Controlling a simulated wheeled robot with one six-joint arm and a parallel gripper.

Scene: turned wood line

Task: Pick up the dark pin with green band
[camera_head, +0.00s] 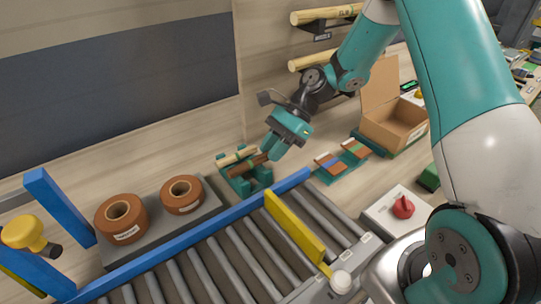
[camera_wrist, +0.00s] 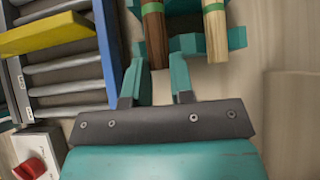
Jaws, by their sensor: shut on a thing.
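The dark pin with a green band (camera_wrist: 153,38) lies in a green cradle (camera_wrist: 237,38), with its near end between the fingers of my gripper (camera_wrist: 158,70). My gripper is shut on this end. A pale pin with a green band (camera_wrist: 215,38) lies beside it to the right in the wrist view, apart from the fingers. In the head view my gripper (camera_head: 270,150) reaches down to the cradle (camera_head: 240,184) from the right. The dark pin (camera_head: 252,163) shows there partly, next to the pale pin (camera_head: 236,156).
A roller conveyor (camera_head: 215,255) with a blue rail and a yellow bar (camera_head: 295,227) runs in front of the cradle. Two brown rolls (camera_head: 121,219) stand at left. An open cardboard box (camera_head: 392,125) and colour sample cards (camera_head: 330,165) are at right. A red knob (camera_head: 403,207) sits near the conveyor.

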